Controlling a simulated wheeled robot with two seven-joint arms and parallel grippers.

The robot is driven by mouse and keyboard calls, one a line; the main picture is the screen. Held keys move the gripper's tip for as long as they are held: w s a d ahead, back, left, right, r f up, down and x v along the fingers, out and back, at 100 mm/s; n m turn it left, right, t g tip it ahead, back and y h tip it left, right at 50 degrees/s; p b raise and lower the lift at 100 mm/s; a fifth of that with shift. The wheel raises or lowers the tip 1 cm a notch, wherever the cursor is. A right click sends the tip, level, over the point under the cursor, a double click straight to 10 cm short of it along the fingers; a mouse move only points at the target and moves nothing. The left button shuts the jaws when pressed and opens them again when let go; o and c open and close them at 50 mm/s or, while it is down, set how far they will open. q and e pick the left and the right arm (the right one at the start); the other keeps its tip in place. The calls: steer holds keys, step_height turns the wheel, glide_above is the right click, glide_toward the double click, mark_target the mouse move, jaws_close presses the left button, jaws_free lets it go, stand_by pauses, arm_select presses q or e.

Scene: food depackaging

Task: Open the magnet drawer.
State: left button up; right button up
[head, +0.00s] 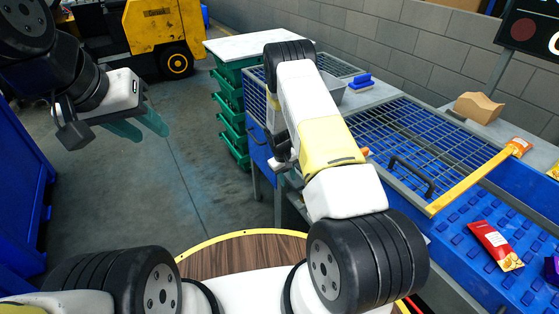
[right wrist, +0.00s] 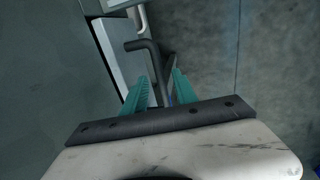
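The magnet drawer appears to be the blue front (head: 257,146) in the side of the grated table, mostly behind my right arm. My left gripper (head: 140,127) is open and empty over the floor, far from the table.
A red packet (head: 495,246) lies on the blue conveyor (head: 465,232). Green crates (head: 232,115) stand behind the drawer. The floor between my grippers is clear.

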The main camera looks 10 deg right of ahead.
steer(key=shift+f, duration=0.1)
jaws_close()
stand_by(1.4)
